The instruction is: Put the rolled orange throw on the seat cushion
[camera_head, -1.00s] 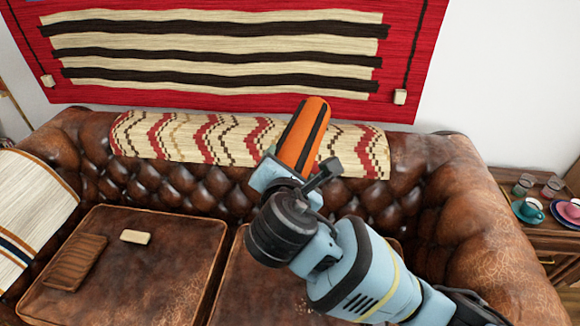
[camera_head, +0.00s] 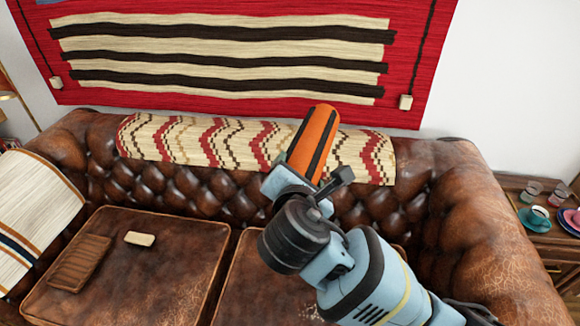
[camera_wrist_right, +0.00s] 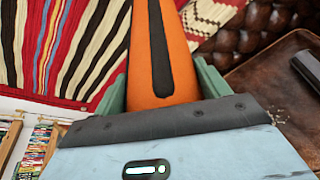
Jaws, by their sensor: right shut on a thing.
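The rolled orange throw (camera_head: 314,140), orange with dark stripes, is held up in front of the sofa back by my right gripper (camera_head: 296,180). In the right wrist view the throw (camera_wrist_right: 160,55) sits between the green fingers (camera_wrist_right: 160,92), which are shut on it. The seat cushions are brown leather; the left cushion (camera_head: 150,275) shows well, and the right cushion (camera_head: 243,285) is partly hidden by my right arm. The throw appears above the cushions, apart from them. My left gripper is not in view.
A brown ribbed object (camera_head: 80,263) and a small cream block (camera_head: 140,239) lie on the left cushion. A zigzag-patterned cloth (camera_head: 200,142) covers the sofa's backrest. A side table (camera_head: 545,245) with cups and glasses stands at right. The left cushion's middle is clear.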

